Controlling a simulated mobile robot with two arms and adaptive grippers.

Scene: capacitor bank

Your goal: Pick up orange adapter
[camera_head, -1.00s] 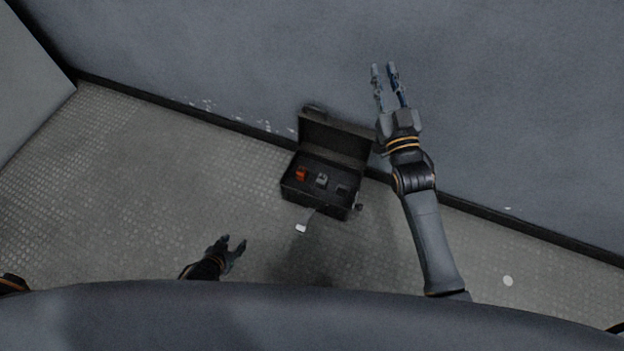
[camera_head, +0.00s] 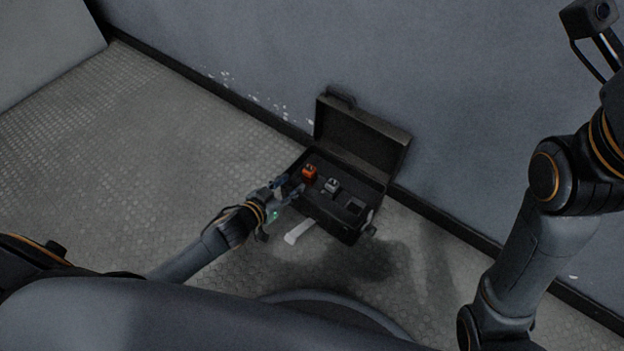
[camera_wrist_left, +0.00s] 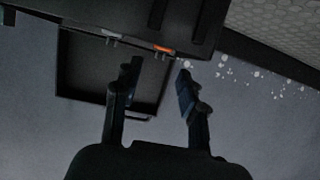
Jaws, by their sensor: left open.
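The orange adapter (camera_head: 309,172) stands at the left end inside an open black case (camera_head: 325,222) on the floor. In the left wrist view, an orange piece (camera_wrist_left: 163,49) shows at the case's edge, just beyond my fingers; most of it is hidden. My left gripper (camera_head: 287,188) is at the near left rim of the case, a little short of the adapter. In the left wrist view its two fingers (camera_wrist_left: 156,82) are spread with nothing between them. My right arm is at the right side of the head view; its gripper is out of the picture.
A grey adapter (camera_head: 332,186) and a dark one (camera_head: 354,206) sit right of the orange one. The raised lid (camera_head: 362,138) stands at the back near the wall (camera_head: 450,90). A pale tag-like piece (camera_head: 299,229) is before the case. The left floor is clear.

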